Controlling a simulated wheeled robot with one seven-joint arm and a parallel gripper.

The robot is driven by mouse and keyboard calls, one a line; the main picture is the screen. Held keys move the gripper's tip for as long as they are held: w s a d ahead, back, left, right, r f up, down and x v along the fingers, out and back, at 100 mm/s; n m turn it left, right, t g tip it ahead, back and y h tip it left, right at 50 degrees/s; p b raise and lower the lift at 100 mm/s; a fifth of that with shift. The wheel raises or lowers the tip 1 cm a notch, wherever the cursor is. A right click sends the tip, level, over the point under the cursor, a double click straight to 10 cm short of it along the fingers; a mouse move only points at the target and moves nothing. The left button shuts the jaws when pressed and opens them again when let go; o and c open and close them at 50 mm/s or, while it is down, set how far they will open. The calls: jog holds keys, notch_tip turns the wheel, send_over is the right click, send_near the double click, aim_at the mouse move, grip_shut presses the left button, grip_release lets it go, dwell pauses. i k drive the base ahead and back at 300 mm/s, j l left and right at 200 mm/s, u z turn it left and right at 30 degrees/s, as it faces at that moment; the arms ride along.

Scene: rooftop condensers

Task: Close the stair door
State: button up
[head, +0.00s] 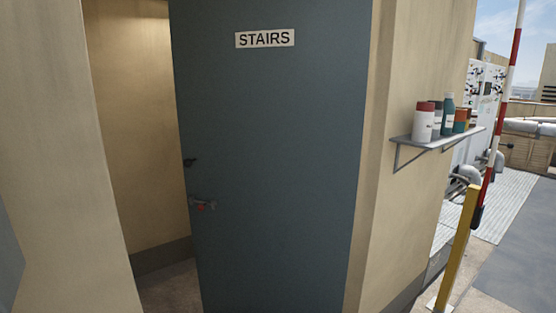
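The stair door (275,150) is a dark blue-grey panel in the middle of the head view, with a white STAIRS sign (264,39) near its top. It stands partly open. Its left edge is apart from the left wall, and a lit stairwell (150,130) with tan walls shows through the gap. The door's right edge meets the frame. My gripper is not in view.
A tan wall (50,140) stands left of the opening. On the right, a wall shelf (436,141) holds several bottles and cans. A yellow post (457,250) and a red-white striped pole (505,100) stand before it. Open grey roof floor (525,245) lies at the far right.

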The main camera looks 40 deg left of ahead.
aim_at(270, 95)
jog(key=i+l, duration=0.1)
jog(key=i, duration=0.65)
jog(key=i+l+u, duration=0.1)
jog(key=i, duration=0.7)
jog(key=i+j+u, duration=0.15)
jog(key=i+u, duration=0.2)
jog(key=u, duration=0.15)
jog(key=i+u, duration=0.45)
jog(key=i+l+u, duration=0.1)
jog(key=i+u, duration=0.2)
jog(key=u, duration=0.2)
jog(key=i+l+u, duration=0.3)
jog(key=u, duration=0.15)
jog(key=i+u, duration=0.4)
jog(key=i+l+u, duration=0.2)
jog(key=u, duration=0.25)
jog(key=i+l+u, duration=0.4)
jog(key=j, duration=0.1)
